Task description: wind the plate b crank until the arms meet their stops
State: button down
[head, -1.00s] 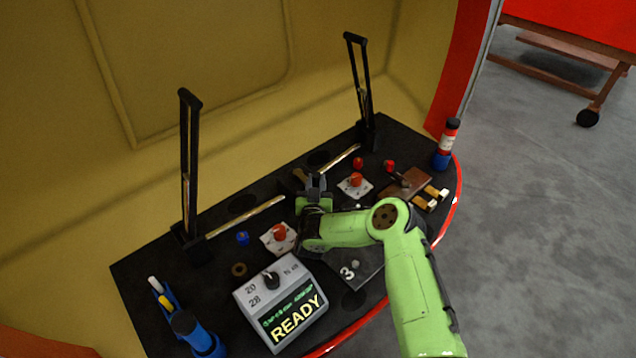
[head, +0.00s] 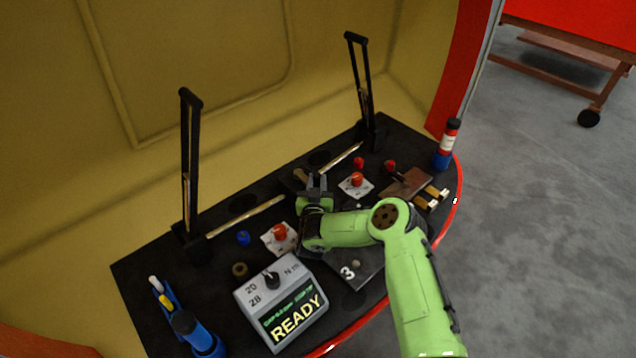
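Two black wiper-like arms stand upright at the back of the black bench: the left arm (head: 187,160) and the right arm (head: 359,85). Brass-coloured rods (head: 250,215) run along the bench between their bases. Two small white plates with red knobs, a left plate (head: 268,243) and a right plate (head: 345,187), lie in front of the rods. Their letters are too small to read, so I cannot tell which is plate b. My gripper (head: 316,184) is between the plates, its dark fingers beside a brownish piece (head: 300,175), possibly a crank. Contact and finger closure are unclear.
A grey box (head: 282,300) reads READY, with a dial. A dark plate marked 3 (head: 350,272) lies partly under my arm. A brown board (head: 405,185) and a red-and-blue bottle (head: 447,145) are at right. Blue items (head: 195,335) stand front left.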

jog(key=c, duration=1)
grip_release()
jog(key=shift+w+a+r, duration=0.1)
jog(key=shift+a+r, duration=0.05)
jog(key=shift+a, duration=0.55)
jog(key=shift+d, duration=0.1)
jog(key=shift+d+f, duration=0.15)
jog(key=shift+f, duration=0.1)
